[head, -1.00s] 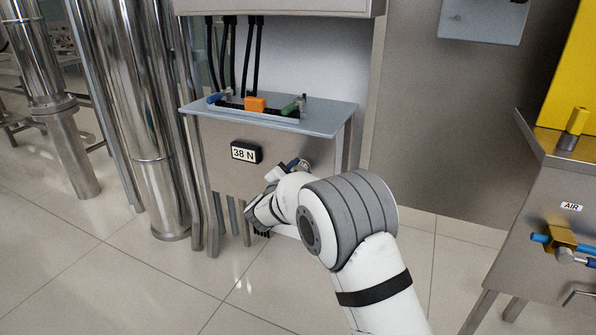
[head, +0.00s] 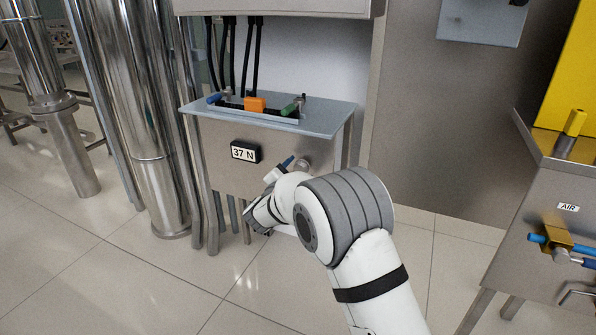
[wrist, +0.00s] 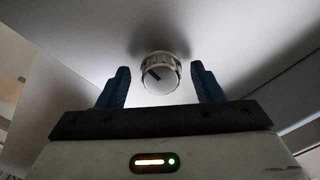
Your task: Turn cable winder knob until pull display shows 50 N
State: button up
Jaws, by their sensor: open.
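The pull display (head: 245,151) on the cabinet front reads 37 N in the head view. The cable winder knob (wrist: 160,73) is a round, pale metal knob with a dark pointer line, seen in the wrist view on the panel ahead. My gripper (wrist: 160,84) is open, with one blue finger on each side of the knob in the picture. Gaps show between the fingers and the knob, so they do not appear to touch it.
A grey shelf (head: 330,118) with an orange block (head: 254,104) and black cables stands above the display. Shiny pipes (head: 140,130) stand at left. A steel table labelled AIR (head: 568,207) with blue fittings is at right. The tiled floor between is free.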

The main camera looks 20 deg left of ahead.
jog(key=s+p, duration=0.2)
jog(key=s, duration=0.5)
jog(key=shift+s+a, duration=0.15)
jog(key=shift+a, duration=0.15)
